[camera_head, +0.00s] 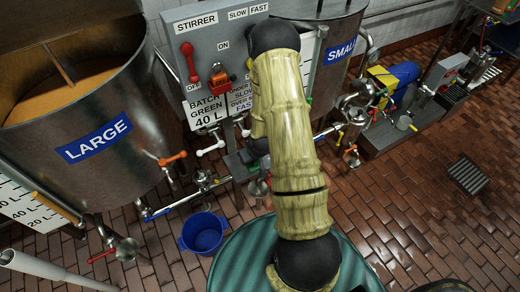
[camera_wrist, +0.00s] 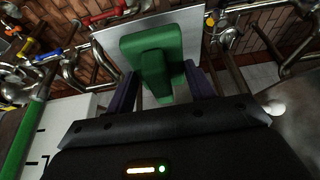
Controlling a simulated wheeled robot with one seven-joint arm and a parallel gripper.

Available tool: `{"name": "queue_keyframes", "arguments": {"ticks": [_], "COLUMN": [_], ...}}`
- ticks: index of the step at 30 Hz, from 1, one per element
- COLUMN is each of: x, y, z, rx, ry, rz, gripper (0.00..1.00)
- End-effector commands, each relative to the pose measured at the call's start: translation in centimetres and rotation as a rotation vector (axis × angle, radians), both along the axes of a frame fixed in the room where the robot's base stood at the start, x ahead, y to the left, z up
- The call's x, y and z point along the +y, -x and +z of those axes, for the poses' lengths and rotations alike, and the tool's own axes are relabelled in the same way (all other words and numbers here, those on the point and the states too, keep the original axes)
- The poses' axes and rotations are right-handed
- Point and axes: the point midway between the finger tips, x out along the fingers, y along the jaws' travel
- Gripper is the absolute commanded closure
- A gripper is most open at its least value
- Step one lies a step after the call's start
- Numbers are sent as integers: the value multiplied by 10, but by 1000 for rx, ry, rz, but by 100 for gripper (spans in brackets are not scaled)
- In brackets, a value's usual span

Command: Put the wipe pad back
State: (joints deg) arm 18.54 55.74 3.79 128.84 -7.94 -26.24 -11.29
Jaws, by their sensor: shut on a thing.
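The wipe pad (camera_wrist: 150,45) is a green block with a raised green grip, seen in the wrist view ahead of my gripper. My gripper (camera_wrist: 162,80) is shut on the grip, with one dark finger on each side. A pale grey flat plate (camera_wrist: 190,25) lies behind the pad; I cannot tell whether the pad touches it. In the head view a bit of green (camera_head: 238,166) shows beside my arm's end, below the stirrer panel. My arm hides most of the gripper there.
A grey stirrer panel (camera_head: 215,60) stands between the tank marked LARGE (camera_head: 95,150) and the tank marked SMALL (camera_head: 335,55). A blue bucket (camera_head: 203,233) stands on the brick floor.

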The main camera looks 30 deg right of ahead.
Motion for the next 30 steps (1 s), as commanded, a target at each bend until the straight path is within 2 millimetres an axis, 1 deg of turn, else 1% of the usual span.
{"name": "queue_keyframes", "arguments": {"ticks": [1,3,11,12,13,15,17,19,27,30], "x": [-9,-21,-61,-58,-57,-57,-58,-58,-57,-57], "y": [-8,-18,-53,-51,-50,-50,-51,-51,-51,-51], "z": [2,2,2,-9,-15,-24,-28,-31,-32,-37], "rx": [-3,-3,-2,4,5,3,2,1,0,0], "ry": [0,0,-1,-3,-3,-1,0,-1,-1,-1], "rz": [-4,-4,-4,0,1,2,1,0,0,0], "gripper": [64,64,64,64,64,64,64,64,64,64]}}
